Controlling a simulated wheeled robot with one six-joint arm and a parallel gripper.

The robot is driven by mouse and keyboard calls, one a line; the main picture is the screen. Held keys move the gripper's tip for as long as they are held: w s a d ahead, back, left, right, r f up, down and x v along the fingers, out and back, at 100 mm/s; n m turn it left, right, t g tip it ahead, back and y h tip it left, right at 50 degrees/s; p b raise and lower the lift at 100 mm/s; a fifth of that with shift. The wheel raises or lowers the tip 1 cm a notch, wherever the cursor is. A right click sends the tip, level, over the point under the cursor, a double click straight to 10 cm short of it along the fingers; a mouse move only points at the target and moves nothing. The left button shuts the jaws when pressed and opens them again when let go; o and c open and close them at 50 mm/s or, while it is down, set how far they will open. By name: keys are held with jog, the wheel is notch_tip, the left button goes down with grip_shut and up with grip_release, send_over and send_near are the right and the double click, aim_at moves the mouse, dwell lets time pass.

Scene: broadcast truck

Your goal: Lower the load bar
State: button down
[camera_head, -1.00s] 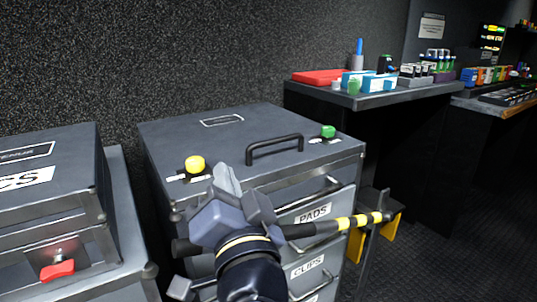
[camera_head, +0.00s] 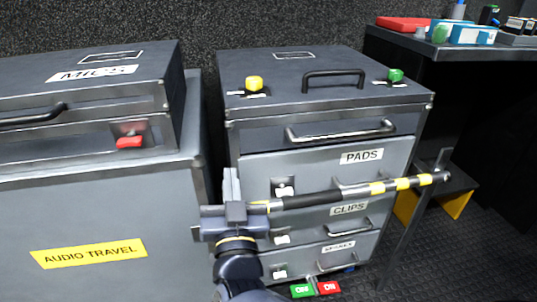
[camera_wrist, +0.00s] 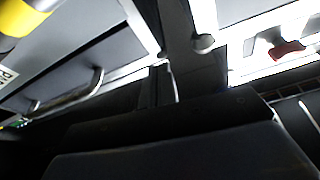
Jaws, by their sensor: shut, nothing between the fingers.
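The load bar (camera_head: 330,197) is a black bar with yellow bands. It runs across the front of the drawer cabinet, between the PADS and CLIPS labels, tilted slightly up to the right. Its right end meets an upright grey post (camera_head: 410,215). My gripper (camera_head: 231,180) is shut and empty, pointing up at the bar's left end. It hides that end, and I cannot tell whether they touch. In the wrist view, a yellow-banded piece of the bar (camera_wrist: 20,18) shows at the top left corner.
The drawer cabinet (camera_head: 240,118) has yellow (camera_head: 254,83) and green (camera_head: 396,75) knobs on top. A MICS case (camera_head: 60,97) with a red latch (camera_head: 130,142) sits on an AUDIO TRAVEL case (camera_head: 120,205) to the left. A cluttered counter (camera_head: 400,45) stands at the back right.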

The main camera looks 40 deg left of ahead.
jog(key=shift+s+a+f+n, duration=0.1)
jog(key=shift+s+f+n, duration=0.05)
jog(key=shift+f, duration=0.5)
jog(key=shift+s+a+f+n, duration=0.1)
jog(key=shift+f+n, duration=0.05)
jog(key=shift+f, duration=0.5)
jog(key=shift+r, duration=0.15)
